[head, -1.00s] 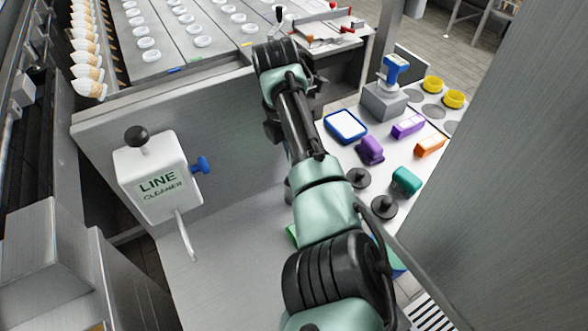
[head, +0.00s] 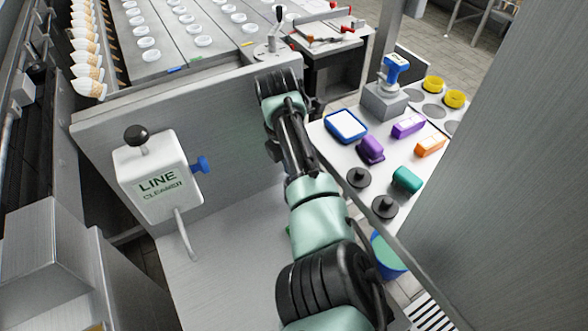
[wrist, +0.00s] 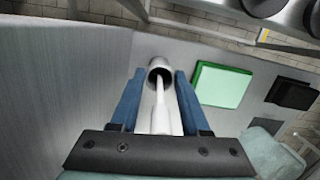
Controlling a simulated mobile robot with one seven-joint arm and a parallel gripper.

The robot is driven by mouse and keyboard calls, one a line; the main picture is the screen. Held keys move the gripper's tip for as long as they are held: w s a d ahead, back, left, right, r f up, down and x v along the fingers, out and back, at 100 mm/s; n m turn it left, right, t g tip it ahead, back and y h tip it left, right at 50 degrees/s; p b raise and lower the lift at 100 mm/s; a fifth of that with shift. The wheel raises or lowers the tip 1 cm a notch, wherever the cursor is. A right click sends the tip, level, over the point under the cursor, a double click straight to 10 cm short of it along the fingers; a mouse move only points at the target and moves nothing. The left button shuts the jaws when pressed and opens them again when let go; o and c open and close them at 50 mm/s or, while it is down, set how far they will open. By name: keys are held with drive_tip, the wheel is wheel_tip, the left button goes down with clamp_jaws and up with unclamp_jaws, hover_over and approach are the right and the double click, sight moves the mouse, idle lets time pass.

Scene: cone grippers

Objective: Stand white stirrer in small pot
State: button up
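In the wrist view, the white stirrer (wrist: 161,108) lies between my gripper's blue fingers (wrist: 161,73), running away from the palm. Its far end reaches the dark mouth of the small pot (wrist: 155,65). It appears to be inside the mouth; how deep is hidden. The fingers are spread, with a visible gap on each side of the stirrer. Their tips are close to either side of the pot's mouth. In the head view my arm hides the gripper, the stirrer and the pot.
A green block (wrist: 221,84) stands right of the fingers, with a dark block (wrist: 291,93) beyond. A LINE CLEANER dispenser (head: 160,178) with a spout stands left of my arm. The right-hand worktop carries a blue tray (head: 346,126) and black knobs (head: 385,207). A wall panel (head: 510,190) bounds the right.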

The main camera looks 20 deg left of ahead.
wheel_tip(320, 180, up, 12)
drive_tip(key=s+a, duration=0.1)
drive_tip(key=shift+s, duration=0.15)
idle(0.4)
idle(0.3)
